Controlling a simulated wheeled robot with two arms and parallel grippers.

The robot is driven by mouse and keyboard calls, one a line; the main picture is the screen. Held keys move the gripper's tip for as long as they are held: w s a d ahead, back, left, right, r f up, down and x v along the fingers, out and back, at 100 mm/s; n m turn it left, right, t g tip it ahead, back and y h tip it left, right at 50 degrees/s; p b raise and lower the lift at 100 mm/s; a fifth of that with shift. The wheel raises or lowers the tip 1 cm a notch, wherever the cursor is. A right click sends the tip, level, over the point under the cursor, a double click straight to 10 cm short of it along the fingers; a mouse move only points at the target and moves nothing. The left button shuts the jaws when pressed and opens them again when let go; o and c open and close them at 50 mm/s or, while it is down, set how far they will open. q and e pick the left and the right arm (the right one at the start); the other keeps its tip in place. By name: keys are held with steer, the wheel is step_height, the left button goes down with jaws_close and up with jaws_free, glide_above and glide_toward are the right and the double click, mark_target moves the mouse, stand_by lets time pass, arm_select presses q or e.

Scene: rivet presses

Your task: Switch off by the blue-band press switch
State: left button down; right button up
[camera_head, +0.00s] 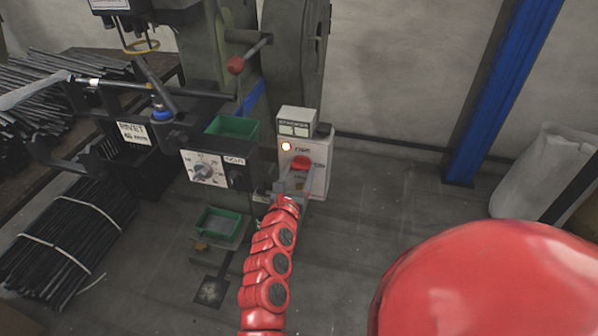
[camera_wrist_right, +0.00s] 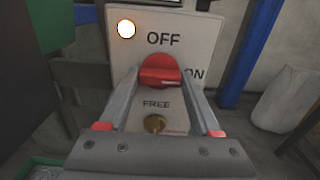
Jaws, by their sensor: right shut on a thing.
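The pale switch box (camera_head: 318,165) stands beside the green press, which carries a blue band (camera_head: 253,98). Its face in the right wrist view (camera_wrist_right: 190,50) reads OFF at the top, ON at the right and FREE below. A lamp (camera_head: 286,146) on it glows; it also shows in the right wrist view (camera_wrist_right: 126,29). The red switch knob (camera_wrist_right: 160,70) has its grip bar lying roughly level. My right gripper (camera_head: 294,178) is shut on the knob, with one finger on each side in the right wrist view (camera_wrist_right: 160,90). My left gripper is not in view.
A brass keyhole piece (camera_wrist_right: 155,124) sits below the knob. The press's dial panel (camera_head: 205,172) and green bins (camera_head: 219,223) are left of my right arm. A blue post (camera_head: 500,90) stands at the right. The floor between is clear.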

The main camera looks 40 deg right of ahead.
steer(key=shift+n, duration=0.3)
steer(key=n+p, duration=0.2)
steer(key=n, duration=0.1)
steer(key=shift+r, duration=0.1)
steer(key=n+p, duration=0.3)
steer(key=n, duration=0.3)
steer(key=n+p, duration=0.3)
steer(key=n, duration=0.2)
steer(key=shift+p, duration=0.35)
steer(key=shift+n+p, duration=0.65)
steer(key=shift+n, duration=0.45)
steer(key=shift+n+p, duration=0.35)
steer(key=shift+n, duration=0.25)
steer(key=o, duration=1.4)
